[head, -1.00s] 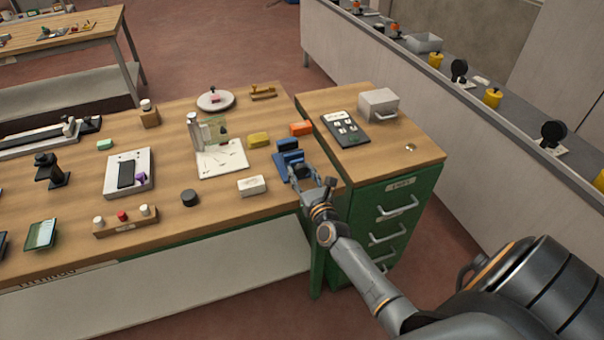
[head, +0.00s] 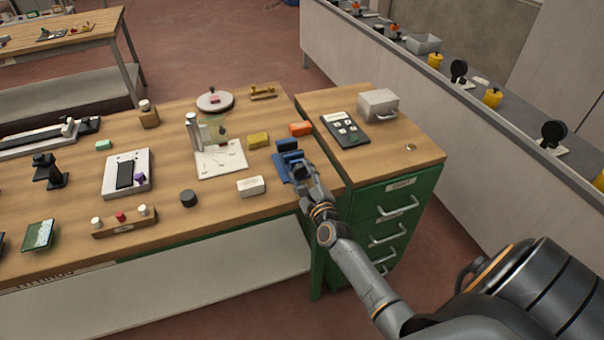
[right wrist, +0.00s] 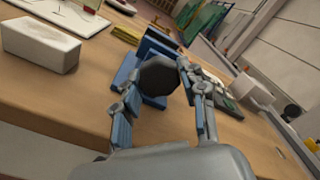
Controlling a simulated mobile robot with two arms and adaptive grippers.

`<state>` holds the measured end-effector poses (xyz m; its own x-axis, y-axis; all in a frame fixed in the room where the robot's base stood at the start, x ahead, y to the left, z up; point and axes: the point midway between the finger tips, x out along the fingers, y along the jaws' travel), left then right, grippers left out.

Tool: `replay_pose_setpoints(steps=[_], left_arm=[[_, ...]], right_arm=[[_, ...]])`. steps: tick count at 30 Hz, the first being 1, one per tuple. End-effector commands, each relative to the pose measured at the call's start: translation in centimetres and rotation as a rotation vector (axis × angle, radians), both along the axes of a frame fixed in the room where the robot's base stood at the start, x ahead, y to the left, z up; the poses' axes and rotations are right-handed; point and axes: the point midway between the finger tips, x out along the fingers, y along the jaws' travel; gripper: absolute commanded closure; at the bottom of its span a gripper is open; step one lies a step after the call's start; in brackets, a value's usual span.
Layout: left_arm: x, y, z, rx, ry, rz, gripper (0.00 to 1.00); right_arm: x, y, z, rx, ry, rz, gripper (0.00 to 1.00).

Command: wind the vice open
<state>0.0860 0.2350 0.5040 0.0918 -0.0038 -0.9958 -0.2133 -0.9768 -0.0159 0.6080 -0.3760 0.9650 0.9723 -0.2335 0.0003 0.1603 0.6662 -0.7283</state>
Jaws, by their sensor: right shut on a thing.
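The blue vice (head: 281,166) stands on the wooden bench near its right end. Its blue body also shows in the right wrist view (right wrist: 153,49), with a dark many-sided knob (right wrist: 159,75) on the near side. My right gripper (head: 302,172) reaches the vice from the front. In the right wrist view its two fingers (right wrist: 158,84) lie on either side of the knob, shut on it. The fingers hide most of the knob in the head view. How wide the jaws stand apart is too small to tell. My left gripper is not in view.
A white block (head: 251,186) lies left of the vice. A yellow block (head: 258,140) and an orange block (head: 301,129) lie behind it. The green drawer cabinet (head: 375,205) stands close on the right, with a grey box (head: 379,104) on top.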

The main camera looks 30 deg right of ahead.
Motion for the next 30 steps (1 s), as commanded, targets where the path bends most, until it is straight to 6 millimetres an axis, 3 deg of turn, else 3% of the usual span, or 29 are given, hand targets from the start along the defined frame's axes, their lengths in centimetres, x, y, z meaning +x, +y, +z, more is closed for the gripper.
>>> replay_pose_setpoints(steps=[30], left_arm=[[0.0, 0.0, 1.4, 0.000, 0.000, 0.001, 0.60]], right_arm=[[0.0, 0.0, 0.2, -0.940, 0.228, 0.000, 0.90]])
